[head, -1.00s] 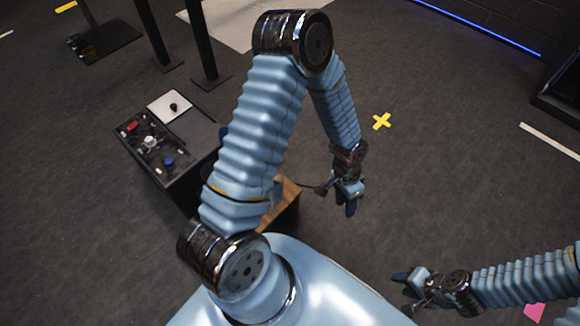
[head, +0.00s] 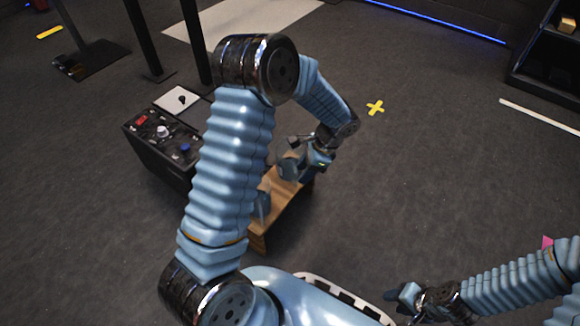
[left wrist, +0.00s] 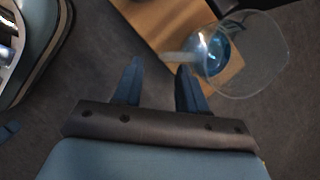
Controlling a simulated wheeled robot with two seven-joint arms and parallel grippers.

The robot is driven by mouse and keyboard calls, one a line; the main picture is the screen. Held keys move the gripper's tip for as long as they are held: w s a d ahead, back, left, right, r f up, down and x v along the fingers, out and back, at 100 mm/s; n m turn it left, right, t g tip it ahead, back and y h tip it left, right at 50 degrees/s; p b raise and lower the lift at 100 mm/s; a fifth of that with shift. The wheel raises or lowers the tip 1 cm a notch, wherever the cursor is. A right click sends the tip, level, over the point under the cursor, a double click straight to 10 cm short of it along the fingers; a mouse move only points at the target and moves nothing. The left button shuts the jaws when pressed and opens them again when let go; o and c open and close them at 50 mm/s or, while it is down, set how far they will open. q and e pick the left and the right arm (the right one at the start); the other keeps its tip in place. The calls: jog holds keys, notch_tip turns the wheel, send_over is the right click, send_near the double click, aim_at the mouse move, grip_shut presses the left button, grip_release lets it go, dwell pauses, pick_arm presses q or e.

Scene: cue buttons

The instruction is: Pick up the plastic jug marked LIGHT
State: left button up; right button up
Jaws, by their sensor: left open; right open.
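A clear jug-like vessel (left wrist: 245,60) with blue in it shows at the upper right of the left wrist view, over a wooden top (left wrist: 165,22). A pale bar sticks out from it toward my fingers. No LIGHT marking is readable. My left gripper (left wrist: 160,68) is open, its fingertips just short of that pale bar, with nothing clearly between them. In the head view my left gripper (head: 290,168) is above the wooden stand (head: 285,212). A bluish shape (head: 262,203) on the stand is partly hidden by my arm. My right gripper (head: 402,296) is open and empty at lower right.
A black control box (head: 160,140) with red, white and blue buttons stands left of the wooden stand, partly behind my left arm. Dark posts (head: 145,40) stand behind it. A yellow cross (head: 375,107) marks open floor to the right. Dark shelving (head: 548,65) is at far right.

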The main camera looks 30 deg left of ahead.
pick_arm(q)
jog(key=b+x, duration=0.1)
jog(key=x, duration=0.4)
jog(key=shift+c, duration=0.3)
grip_shut()
